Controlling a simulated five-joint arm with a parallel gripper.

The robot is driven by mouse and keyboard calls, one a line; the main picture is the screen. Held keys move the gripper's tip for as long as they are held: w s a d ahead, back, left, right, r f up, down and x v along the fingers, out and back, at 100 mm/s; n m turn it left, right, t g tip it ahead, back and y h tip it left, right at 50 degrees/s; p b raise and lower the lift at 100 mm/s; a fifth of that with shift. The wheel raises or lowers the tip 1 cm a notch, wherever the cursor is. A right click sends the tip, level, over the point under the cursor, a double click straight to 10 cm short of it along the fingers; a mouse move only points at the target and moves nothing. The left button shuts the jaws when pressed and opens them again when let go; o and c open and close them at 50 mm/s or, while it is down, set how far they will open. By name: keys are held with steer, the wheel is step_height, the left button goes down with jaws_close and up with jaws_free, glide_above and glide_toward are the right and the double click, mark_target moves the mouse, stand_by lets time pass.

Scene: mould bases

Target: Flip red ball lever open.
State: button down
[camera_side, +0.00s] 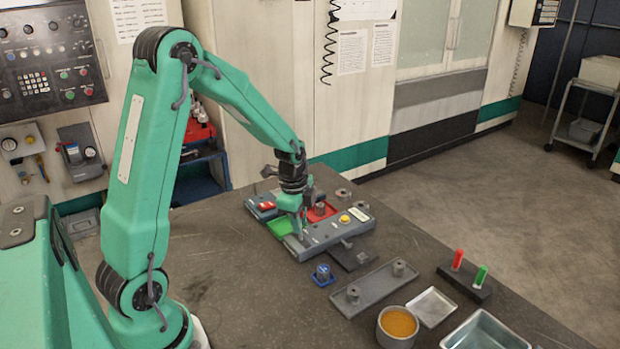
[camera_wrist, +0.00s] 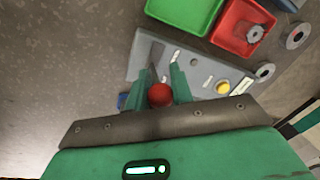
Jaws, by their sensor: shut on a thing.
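The red ball (camera_wrist: 160,95) of the lever shows in the wrist view, between the two green fingers of my gripper (camera_wrist: 164,80). My gripper is shut on it. A grey metal piece (camera_wrist: 156,55) lies just beyond the ball on the grey panel (camera_wrist: 203,68); I cannot tell how it joins the ball. In the side view my gripper (camera_side: 301,232) is down at the left part of the panel (camera_side: 329,237). The ball is hidden there by my gripper. The lever's exact tilt cannot be told.
A yellow button (camera_side: 344,219) sits on the panel to the right. A green tray (camera_wrist: 182,11) and a red tray (camera_wrist: 238,42) lie behind the panel. A blue-based part (camera_side: 322,275) and a long grey plate (camera_side: 375,290) stand in front. Bare table lies left.

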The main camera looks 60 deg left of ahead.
steer(key=shift+w+a, duration=0.2)
steer(key=shift+a, duration=0.05)
stand_by(0.6)
steer(key=c, duration=1.2)
jaws_free()
steer(key=shift+d, duration=0.1)
steer(key=shift+s+r, duration=0.1)
steer(key=shift+r, duration=0.1)
steer(key=shift+s+d+r, duration=0.1)
steer(key=shift+s+r, duration=0.05)
steer(key=shift+r, duration=1.05)
steer(key=shift+s+d+r, duration=0.1)
steer(key=shift+s+r, duration=0.1)
steer(key=shift+r, duration=1.05)
steer(key=shift+s+r, duration=0.15)
steer(key=shift+r, duration=1.05)
steer(key=shift+r, duration=0.1)
